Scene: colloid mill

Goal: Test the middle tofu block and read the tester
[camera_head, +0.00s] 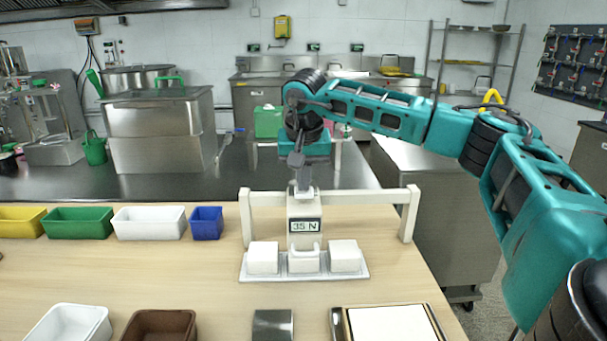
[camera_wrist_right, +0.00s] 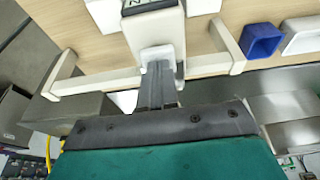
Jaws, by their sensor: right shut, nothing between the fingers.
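A white tester (camera_head: 305,208) stands in a white frame (camera_head: 411,215) on the wooden table, and its display (camera_head: 305,226) reads 35 N. Three white tofu blocks sit in a row on a light tray (camera_head: 245,278): left (camera_head: 263,258), middle (camera_head: 304,264) and right (camera_head: 344,258). The tester's lower end is at the middle block; their exact contact is hard to tell. My right gripper (camera_head: 303,184) is shut and empty, pointing down at the tester's top. In the right wrist view its fingers (camera_wrist_right: 160,72) meet the tester's white body (camera_wrist_right: 155,35). My left gripper is out of view.
Yellow (camera_head: 20,222), green (camera_head: 78,222), white (camera_head: 150,222) and blue (camera_head: 206,222) bins line the table's left back. A white bin (camera_head: 70,325), brown bin (camera_head: 160,325), metal piece (camera_head: 273,325) and framed white board (camera_head: 390,324) lie in front.

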